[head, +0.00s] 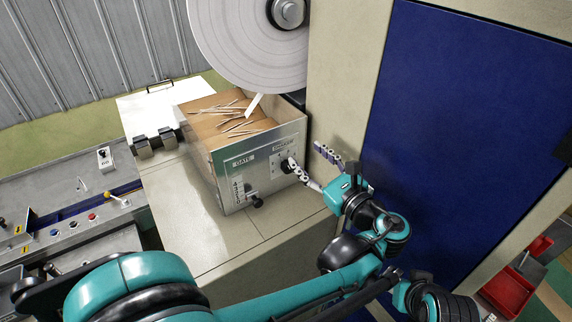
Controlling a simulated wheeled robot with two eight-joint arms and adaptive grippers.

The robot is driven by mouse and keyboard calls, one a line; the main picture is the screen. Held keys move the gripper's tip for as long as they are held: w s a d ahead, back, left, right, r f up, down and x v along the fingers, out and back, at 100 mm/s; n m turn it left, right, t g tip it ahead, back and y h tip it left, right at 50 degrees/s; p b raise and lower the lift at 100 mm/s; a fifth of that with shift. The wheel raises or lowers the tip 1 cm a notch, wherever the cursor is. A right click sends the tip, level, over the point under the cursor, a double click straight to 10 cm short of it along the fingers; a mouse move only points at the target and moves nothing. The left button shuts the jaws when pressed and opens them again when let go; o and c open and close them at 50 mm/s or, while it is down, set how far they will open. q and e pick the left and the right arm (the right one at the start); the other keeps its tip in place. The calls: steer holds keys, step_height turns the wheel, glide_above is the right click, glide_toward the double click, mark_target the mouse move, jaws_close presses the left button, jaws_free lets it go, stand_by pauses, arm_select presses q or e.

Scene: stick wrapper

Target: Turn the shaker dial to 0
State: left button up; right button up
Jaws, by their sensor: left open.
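The stick wrapper's metal hopper box (232,199) has a front panel with labels. A dark dial (281,164) sits at the upper right of that panel, under a small label. My left gripper (306,154) is open at the panel's right side. One finger's tip is at the dial and partly covers it; I cannot tell if it touches. The other finger is to the right, apart from the dial. The dial's setting is too small to read. My right gripper is not in view.
Wooden sticks (232,120) lie in the open box top. A second black knob (257,202) is low on the panel. A large pale disc (245,50) is above, and a blue panel (450,120) stands right. The pale cabinet top (190,215) is clear left of the box.

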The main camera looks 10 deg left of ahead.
mark_target(290, 169)
arm_select(q)
step_height(290, 169, down, 10)
steer(key=b, duration=1)
steer(key=shift+b+x, duration=0.55)
steer(key=shift+x, duration=3.3)
steer(key=c, duration=1.2)
